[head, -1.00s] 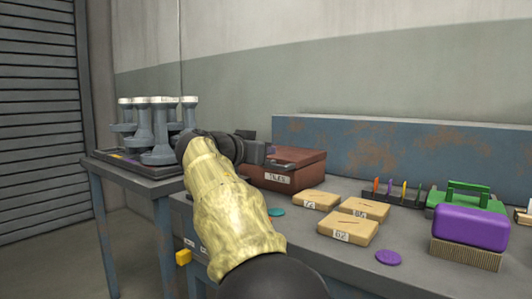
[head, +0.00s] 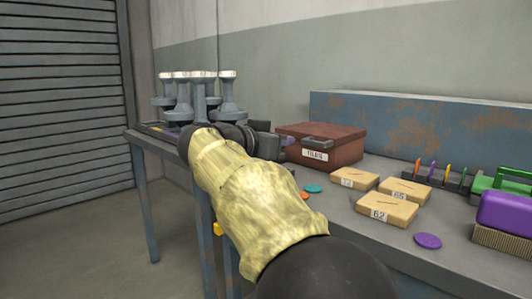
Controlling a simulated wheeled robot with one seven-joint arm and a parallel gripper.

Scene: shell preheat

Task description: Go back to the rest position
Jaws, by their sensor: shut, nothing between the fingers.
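My arm, in a yellowish sleeve, reaches from the bottom right up to the middle of the head view. My gripper (head: 270,138) is at its far end, dark and partly hidden behind the wrist. It is shut with nothing seen in it. It is in front of the left side of a reddish-brown lidded box (head: 332,147) with a label and a handle; whether they touch cannot be told.
The workbench holds labelled tan boxes (head: 386,207), a purple disc (head: 428,241), a teal disc (head: 313,189), a purple block (head: 508,213) and a rack of coloured pieces (head: 436,178). Open floor lies at left.

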